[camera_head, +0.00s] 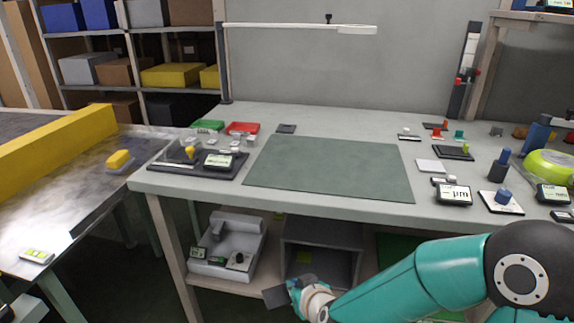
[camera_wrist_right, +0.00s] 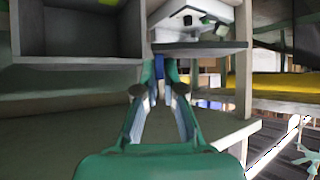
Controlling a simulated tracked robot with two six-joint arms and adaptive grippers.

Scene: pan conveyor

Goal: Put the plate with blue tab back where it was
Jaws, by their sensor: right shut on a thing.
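My right gripper (camera_head: 292,287) is low in front of the bench, by the lower shelf. It is shut on the blue tab (camera_wrist_right: 159,68) of a dark flat plate (camera_head: 274,296). In the right wrist view the plate (camera_wrist_right: 215,48) extends beyond the fingertips (camera_wrist_right: 159,88), roughly level, and the tab is partly hidden between them. Whether the plate touches anything below is unclear.
Above, the bench has a green mat (camera_head: 330,170) with clear room. Small plates, gauges and a black tray (camera_head: 160,164) stand around it.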

